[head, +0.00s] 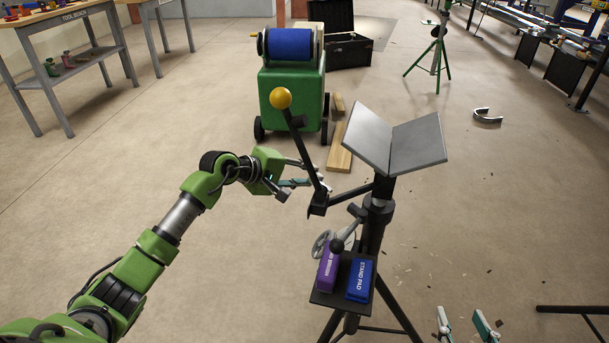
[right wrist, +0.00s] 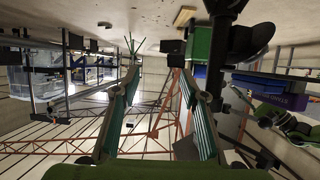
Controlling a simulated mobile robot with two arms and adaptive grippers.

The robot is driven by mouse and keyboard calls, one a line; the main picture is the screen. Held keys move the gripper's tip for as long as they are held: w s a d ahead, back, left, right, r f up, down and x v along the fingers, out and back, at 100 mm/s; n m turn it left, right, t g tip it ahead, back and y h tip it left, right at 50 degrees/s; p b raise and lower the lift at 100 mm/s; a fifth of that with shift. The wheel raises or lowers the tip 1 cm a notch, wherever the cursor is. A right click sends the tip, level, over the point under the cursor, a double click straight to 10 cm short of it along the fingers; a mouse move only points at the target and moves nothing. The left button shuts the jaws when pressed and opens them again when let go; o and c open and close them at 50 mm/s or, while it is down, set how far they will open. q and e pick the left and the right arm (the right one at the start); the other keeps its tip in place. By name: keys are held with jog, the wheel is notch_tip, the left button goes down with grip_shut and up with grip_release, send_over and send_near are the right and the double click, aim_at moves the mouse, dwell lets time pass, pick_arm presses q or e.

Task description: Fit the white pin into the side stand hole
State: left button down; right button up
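I cannot make out a white pin or the side hole in either view. The black pipe stand (head: 376,225) carries a grey V-shaped head. A black lever (head: 304,150) with a yellow ball (head: 280,98) leans up from its left side. My left gripper (head: 306,174) is beside this lever with its fingers apart; I cannot tell whether the lever lies between them. My right gripper (head: 463,328) shows only its fingertips at the lower right, apart and empty. In the right wrist view, the right gripper (right wrist: 160,80) is open with nothing between its teal pads.
A small tray (head: 325,299) on the stand holds a purple box (head: 328,265) and a blue box (head: 359,280) marked STAND PAD. A green wheeled machine (head: 293,95) and wooden planks (head: 340,150) are behind. A workbench (head: 50,30) stands far left.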

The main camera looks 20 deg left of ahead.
pick_arm(q)
jog(key=shift+s+d+p, duration=0.4)
jog(key=shift+s+d, duration=0.05)
jog(key=shift+d, duration=0.35)
jog(key=shift+s+d+p, duration=0.35)
jog(key=shift+s+d, duration=0.15)
jog(key=shift+d, duration=0.3)
jog(key=shift+s+d+p, duration=0.4)
jog(key=shift+s+d, duration=0.05)
jog(key=shift+d, duration=0.35)
pick_arm(e)
jog(key=s+d+f+g+h, duration=0.1)
jog(key=s+d+f+g, duration=0.2)
jog(key=s+f+g, duration=0.3)
jog(key=shift+s+d+f+g+h, duration=0.3)
jog(key=shift+s+d+f+h, duration=0.1)
jog(key=shift+s+f, duration=1.3)
jog(key=shift+s+r, duration=0.2)
jog(key=shift+r, duration=0.05)
jog(key=shift+w+r, duration=0.1)
jog(key=shift+w, duration=0.1)
jog(key=shift+w+a+r+t, duration=0.15)
jog(key=shift+w+r+t, duration=0.1)
jog(key=shift+w, duration=0.1)
jog(key=shift+w+a+r+t, duration=0.1)
jog(key=shift+w+a+t, duration=0.05)
jog(key=shift+w+t, duration=0.15)
jog(key=shift+w, duration=0.15)
